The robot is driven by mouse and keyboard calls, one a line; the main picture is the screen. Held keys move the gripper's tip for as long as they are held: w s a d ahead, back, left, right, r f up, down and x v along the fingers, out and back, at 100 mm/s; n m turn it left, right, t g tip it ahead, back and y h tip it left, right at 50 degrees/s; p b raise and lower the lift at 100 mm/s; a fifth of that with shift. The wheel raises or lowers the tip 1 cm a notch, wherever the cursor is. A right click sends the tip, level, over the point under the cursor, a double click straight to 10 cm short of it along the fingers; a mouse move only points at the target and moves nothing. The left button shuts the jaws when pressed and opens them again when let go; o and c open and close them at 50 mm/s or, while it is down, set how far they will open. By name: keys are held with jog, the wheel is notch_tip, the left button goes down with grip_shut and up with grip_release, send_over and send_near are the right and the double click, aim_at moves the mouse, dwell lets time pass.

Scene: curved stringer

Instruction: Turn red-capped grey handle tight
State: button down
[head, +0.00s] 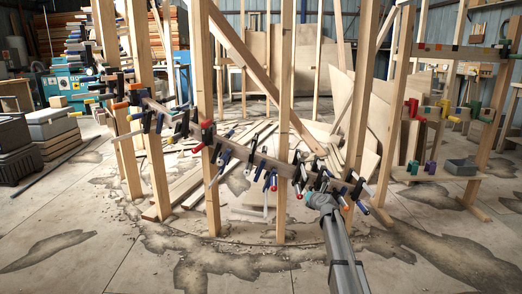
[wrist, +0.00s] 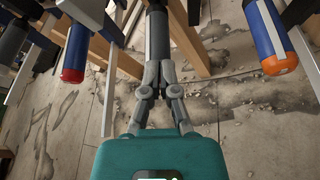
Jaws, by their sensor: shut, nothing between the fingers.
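My gripper (wrist: 160,72) is shut, with its fingers pointing up in the wrist view. A dark grey handle (wrist: 157,32) stands straight ahead of the fingertips. Its end cap is hidden or not visible there, so I cannot tell its colour or whether the fingers touch it. In the head view my gripper (head: 312,197) is at the right part of the curved stringer (head: 270,163), beside a cluster of clamp handles. A small red cap (head: 299,196) shows just left of it; its handle is too small to identify.
A blue handle with a red cap (wrist: 73,55) hangs at left, and a blue handle with an orange cap (wrist: 272,42) at right. Wooden posts (head: 208,130) stand along the stringer. Open concrete floor (head: 130,250) lies in front.

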jog(key=s, duration=0.4)
jog(key=s+f+b, duration=0.1)
jog(key=shift+s+d, duration=0.1)
jog(key=shift+s, duration=0.3)
jog(key=shift+s+r, duration=0.15)
jog(key=shift+s+a+r, duration=0.1)
jog(key=shift+s+a, duration=0.1)
jog(key=shift+s, duration=0.2)
dwell(0.3)
jog(key=shift+w+p, duration=0.15)
jog(key=shift+p, duration=0.15)
jog(key=shift+w+a+r+p, duration=0.1)
jog(key=shift+w+r+p, duration=0.1)
jog(key=shift+w, duration=0.9)
jog(key=shift+w+r+p, duration=0.15)
jog(key=shift+w, duration=1)
jog(key=shift+w+a+r+p, duration=0.1)
jog(key=shift+w+r+p, duration=0.1)
jog(key=shift+w, duration=0.9)
jog(key=shift+a+f+b, duration=0.25)
jog(key=shift+f+b, duration=0.25)
jog(key=shift+b, duration=0.1)
